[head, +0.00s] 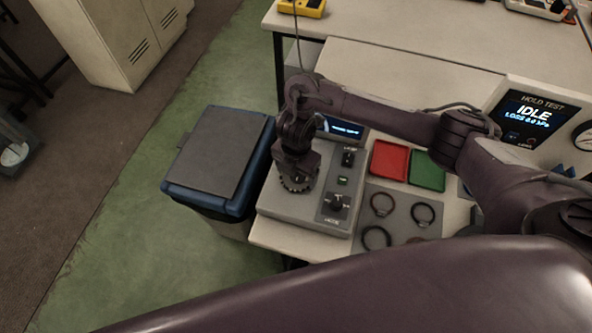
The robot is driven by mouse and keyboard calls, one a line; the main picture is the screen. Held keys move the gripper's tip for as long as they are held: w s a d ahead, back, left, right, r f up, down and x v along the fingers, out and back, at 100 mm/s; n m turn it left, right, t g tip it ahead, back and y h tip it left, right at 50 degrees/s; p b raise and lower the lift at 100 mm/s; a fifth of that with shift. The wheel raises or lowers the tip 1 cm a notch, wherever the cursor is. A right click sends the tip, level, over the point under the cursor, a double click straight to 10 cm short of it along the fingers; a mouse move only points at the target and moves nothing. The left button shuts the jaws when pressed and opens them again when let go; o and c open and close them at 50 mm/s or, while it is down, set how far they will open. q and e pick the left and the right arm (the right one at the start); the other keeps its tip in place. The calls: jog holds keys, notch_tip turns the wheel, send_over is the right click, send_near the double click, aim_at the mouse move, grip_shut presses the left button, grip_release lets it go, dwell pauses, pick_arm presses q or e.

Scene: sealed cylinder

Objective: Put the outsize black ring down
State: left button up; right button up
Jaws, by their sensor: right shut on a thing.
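My right gripper (297,178) reaches in from the right and points down over the round, dark, toothed fitting (289,188) on the left of a grey bench device (290,212). It is shut on a dark thing, taken to be the black ring, which hardly shows between the fingers and the dark fitting. I cannot tell whether it touches the device. Other dark rings lie on a grey mat: one upper left (373,207), one upper right (433,216), one lower left (364,240). My left gripper is not in view.
A red tray (388,160) and a green tray (428,171) lie empty behind the mat. A blue-rimmed bin with a grey lid (220,150) stands left of the table. My own arm covers the front.

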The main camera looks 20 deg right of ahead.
jog(key=o, duration=0.9)
jog(key=shift+r, duration=0.1)
notch_tip(320, 180, up, 12)
jog(key=p, duration=0.4)
jog(key=shift+r, duration=0.25)
